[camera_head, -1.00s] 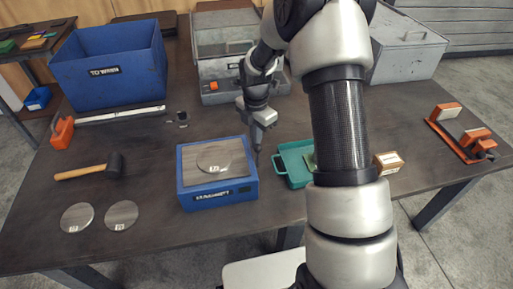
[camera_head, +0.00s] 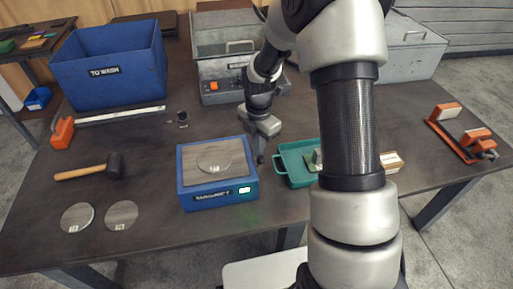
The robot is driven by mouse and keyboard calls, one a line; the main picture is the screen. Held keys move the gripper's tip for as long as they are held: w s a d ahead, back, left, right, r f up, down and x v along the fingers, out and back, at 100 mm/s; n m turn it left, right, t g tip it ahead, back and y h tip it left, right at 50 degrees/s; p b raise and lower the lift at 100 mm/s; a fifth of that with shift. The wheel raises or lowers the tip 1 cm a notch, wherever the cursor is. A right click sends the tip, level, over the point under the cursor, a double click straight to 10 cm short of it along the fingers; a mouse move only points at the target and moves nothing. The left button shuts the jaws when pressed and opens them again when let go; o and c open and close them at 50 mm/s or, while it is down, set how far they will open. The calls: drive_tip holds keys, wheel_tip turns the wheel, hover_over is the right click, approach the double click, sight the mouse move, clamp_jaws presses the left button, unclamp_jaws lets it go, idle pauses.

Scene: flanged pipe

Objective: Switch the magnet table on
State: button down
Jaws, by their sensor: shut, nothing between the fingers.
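The magnet table (camera_head: 190,170) is a blue block with a grey top plate and a dark label on its front. A round metal disc (camera_head: 214,158) lies on its top plate. A small panel (camera_head: 244,190) at the right of its front face glows bright green-white. My gripper (camera_head: 261,160) is shut and empty, pointing down just right of the magnet table's right edge. Whether it touches the block cannot be told.
A teal tray (camera_head: 285,180) stands right of my gripper, partly behind my arm. A mallet (camera_head: 88,172) and two discs (camera_head: 78,217) lie left. A blue "to wash" bin (camera_head: 110,75) and grey machine (camera_head: 222,85) stand behind. Table front centre is clear.

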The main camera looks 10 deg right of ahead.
wheel_tip(320, 180, up, 9)
drive_tip(key=w+p, duration=0.2)
drive_tip(key=p, duration=0.5)
idle(0.3)
idle(0.3)
drive_tip(key=s+r+m+t+p, duration=0.1)
drive_tip(key=s+r+m, duration=0.35)
drive_tip(key=r, duration=0.55)
drive_tip(key=s+r+m+t+p, duration=0.15)
drive_tip(key=s+r+m, duration=0.35)
drive_tip(key=r, duration=0.5)
drive_tip(key=s+r+m+t+p, duration=0.2)
drive_tip(key=s+r+m+t, duration=0.1)
drive_tip(key=s+r+m, duration=0.7)
drive_tip(key=s+m, duration=0.4)
drive_tip(key=s, duration=0.1)
drive_tip(key=shift+s+r+p, duration=0.15)
drive_tip(key=shift+p, duration=0.15)
drive_tip(key=shift+m, duration=0.25)
